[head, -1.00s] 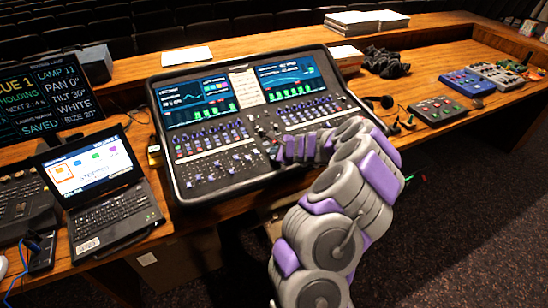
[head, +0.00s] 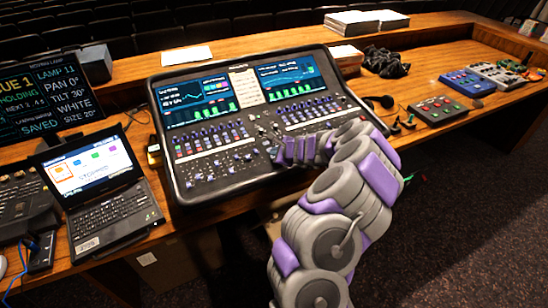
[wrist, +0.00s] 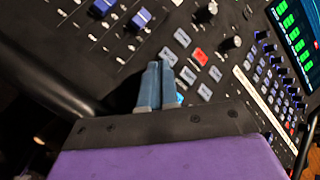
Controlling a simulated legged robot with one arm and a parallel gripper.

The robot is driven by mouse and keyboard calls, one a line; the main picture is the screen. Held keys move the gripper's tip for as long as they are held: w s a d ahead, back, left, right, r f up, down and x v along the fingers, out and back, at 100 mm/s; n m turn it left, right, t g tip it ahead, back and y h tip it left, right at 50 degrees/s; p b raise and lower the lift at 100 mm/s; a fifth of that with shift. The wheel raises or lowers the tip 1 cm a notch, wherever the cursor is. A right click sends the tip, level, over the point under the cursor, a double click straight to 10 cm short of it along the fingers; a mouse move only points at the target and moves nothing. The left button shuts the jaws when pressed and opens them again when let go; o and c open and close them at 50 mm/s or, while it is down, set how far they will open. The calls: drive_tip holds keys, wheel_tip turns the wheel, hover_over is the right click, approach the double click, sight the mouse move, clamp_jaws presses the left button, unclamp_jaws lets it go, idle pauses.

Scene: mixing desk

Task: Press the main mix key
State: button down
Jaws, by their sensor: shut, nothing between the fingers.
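The mixing desk (head: 228,135) sits on the wooden table, with two screens at its back and rows of faders in front. My gripper (wrist: 160,66) is shut and empty, its two blue-grey fingers side by side over the desk's middle key section. Grey keys (wrist: 187,75) lie just past and beside the fingertips, along with a red key (wrist: 200,56). A lit blue key (wrist: 180,98) is partly hidden beside the fingers. No key's label is readable, so I cannot tell which is the main mix key. I cannot tell whether the fingertips touch a key.
Dark round knobs (wrist: 206,13) stand near the keys, and blue-capped faders (wrist: 141,18) lie to their left. A laptop (head: 98,190) is left of the desk. Papers (head: 186,56) lie behind the desk.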

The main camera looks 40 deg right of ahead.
drive_tip(key=shift+f, duration=0.35)
idle(0.6)
drive_tip(key=shift+r, duration=0.1)
drive_tip(key=shift+r+p, duration=0.6)
drive_tip(key=shift+r, duration=0.15)
drive_tip(key=r+p, duration=0.4)
drive_tip(key=r, duration=0.1)
drive_tip(key=shift+s, duration=0.3)
drive_tip(key=shift+f, duration=0.1)
idle(0.6)
